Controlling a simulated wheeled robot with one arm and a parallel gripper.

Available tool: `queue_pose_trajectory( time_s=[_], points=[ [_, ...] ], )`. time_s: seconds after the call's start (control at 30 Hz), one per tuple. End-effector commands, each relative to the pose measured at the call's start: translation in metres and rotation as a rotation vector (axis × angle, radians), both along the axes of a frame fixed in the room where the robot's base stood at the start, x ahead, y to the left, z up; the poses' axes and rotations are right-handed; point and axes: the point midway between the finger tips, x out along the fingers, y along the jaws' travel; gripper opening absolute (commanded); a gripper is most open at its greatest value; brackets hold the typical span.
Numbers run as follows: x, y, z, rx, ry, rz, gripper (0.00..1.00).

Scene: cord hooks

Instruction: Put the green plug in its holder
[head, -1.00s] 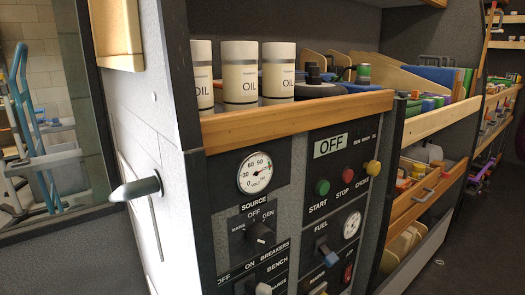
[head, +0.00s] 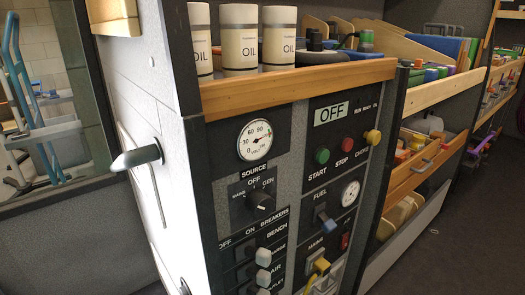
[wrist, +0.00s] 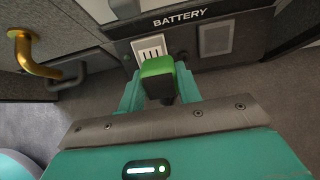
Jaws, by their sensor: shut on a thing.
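The green plug (wrist: 157,68) is between the teal fingers of my gripper (wrist: 160,88) in the wrist view. Its dark lower part points toward my palm. The plug's top is just below a white slotted socket (wrist: 150,46) on the panel marked BATTERY; I cannot tell whether they touch. No holder for the plug can be made out for certain. My gripper and the green plug are not in the head view.
A brass hook (wrist: 36,57) sticks out at the left of the wrist view, beside a dark handle (wrist: 66,78). In the head view, a control panel (head: 285,170) stands under a wooden-edged shelf with oil cans (head: 238,50). A yellow plug (head: 321,267) sits low on the panel.

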Motion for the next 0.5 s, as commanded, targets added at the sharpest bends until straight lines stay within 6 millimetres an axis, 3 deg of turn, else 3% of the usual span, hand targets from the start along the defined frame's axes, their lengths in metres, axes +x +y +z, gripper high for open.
queue_pose_trajectory(
  time_s=[0.5],
  points=[
    [0.020,-0.021,-0.003,0.000,0.000,0.000,0.00]
  ],
)
